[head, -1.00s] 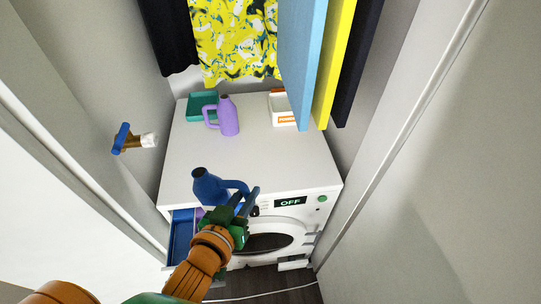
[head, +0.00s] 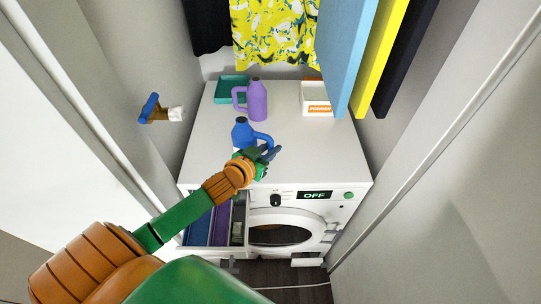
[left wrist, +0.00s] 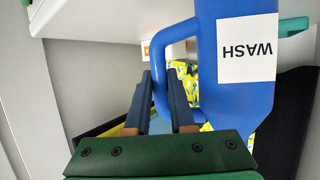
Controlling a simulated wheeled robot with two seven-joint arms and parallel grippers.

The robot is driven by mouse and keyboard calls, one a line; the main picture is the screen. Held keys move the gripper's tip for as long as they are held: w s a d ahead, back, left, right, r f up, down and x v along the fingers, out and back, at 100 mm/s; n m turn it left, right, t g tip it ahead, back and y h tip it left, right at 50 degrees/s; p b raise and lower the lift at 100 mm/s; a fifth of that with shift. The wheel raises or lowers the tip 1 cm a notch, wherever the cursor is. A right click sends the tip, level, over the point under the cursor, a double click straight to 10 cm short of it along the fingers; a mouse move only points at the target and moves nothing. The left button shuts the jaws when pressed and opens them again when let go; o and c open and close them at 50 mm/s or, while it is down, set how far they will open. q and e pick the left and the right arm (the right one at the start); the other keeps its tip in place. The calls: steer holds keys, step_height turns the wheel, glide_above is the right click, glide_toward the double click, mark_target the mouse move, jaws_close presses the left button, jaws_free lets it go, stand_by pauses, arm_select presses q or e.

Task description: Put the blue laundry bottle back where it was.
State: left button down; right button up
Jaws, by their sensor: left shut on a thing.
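The blue laundry bottle (head: 241,132) is over the front left part of the white washer top (head: 300,150). I cannot tell whether its base touches the surface. My left gripper (head: 268,154) is shut on its handle, on the bottle's right side, and hides its lower part. In the left wrist view the bottle (left wrist: 235,100) appears upside down with its "WASH" label inverted, and the gripper (left wrist: 158,85) has its fingers at the handle loop. My right gripper is not in view.
A purple bottle (head: 257,102), a teal tray (head: 231,88) and a white powder box (head: 316,102) stand at the back of the top. The detergent drawer (head: 222,222) is pulled out below. Clothes (head: 345,60) hang above. A tap (head: 160,110) sticks out at left.

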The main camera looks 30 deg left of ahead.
arm_select(q)
step_height(320, 180, down, 2)
steer(key=shift+d+f, duration=0.1)
steer(key=c, duration=0.8)
jaws_free()
steer(key=shift+o, duration=0.2)
steer(key=v, duration=1.2)
